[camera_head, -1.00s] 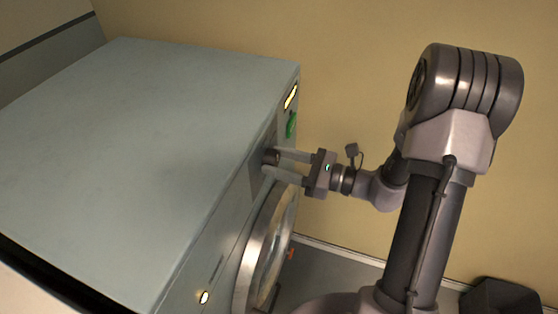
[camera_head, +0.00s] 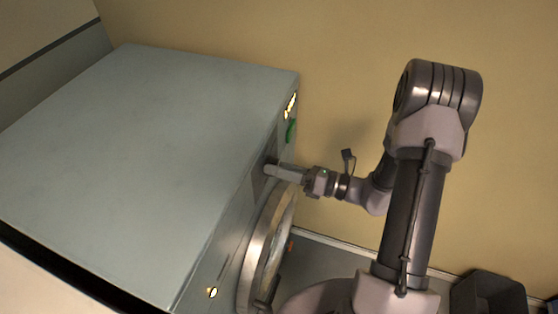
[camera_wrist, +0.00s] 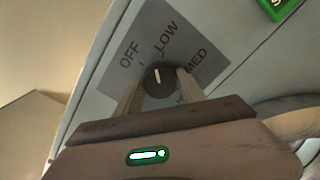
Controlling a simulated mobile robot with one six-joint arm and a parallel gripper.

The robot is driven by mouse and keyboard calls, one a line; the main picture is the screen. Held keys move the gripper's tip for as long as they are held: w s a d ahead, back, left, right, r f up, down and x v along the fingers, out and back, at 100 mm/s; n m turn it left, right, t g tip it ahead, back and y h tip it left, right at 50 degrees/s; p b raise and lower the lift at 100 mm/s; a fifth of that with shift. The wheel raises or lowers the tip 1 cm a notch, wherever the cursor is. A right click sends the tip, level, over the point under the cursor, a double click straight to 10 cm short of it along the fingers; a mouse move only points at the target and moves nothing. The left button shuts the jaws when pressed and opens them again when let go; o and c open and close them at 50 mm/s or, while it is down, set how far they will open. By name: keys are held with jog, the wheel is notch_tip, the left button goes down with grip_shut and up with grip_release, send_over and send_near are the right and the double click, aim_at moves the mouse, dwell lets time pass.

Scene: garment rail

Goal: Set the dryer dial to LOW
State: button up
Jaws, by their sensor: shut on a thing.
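The dark round dial (camera_wrist: 158,79) sits on a grey plate (camera_wrist: 150,25) marked OFF, LOW and MED; a further label is mostly hidden behind a finger. The dial's white pointer line is directed up, roughly at LOW. My gripper (camera_head: 271,168) is shut on the dial, one finger on each side in the wrist view. In the head view the dial is largely hidden by the fingers at the front of the grey dryer (camera_head: 150,130).
A green button (camera_head: 291,131) and a lit strip (camera_head: 290,105) are on the dryer front beyond the dial. The round door (camera_head: 258,255) is below my gripper. A dark bin (camera_head: 487,299) stands at the lower right.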

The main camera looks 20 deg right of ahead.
jog(key=shift+m+p, duration=1.3)
jog(key=shift+m, duration=0.5)
jog(key=o, duration=1.4)
jog(key=shift+c, duration=0.2)
jog(key=v, duration=1.7)
jog(key=shift+s+p, duration=0.15)
jog(key=shift+p, duration=0.3)
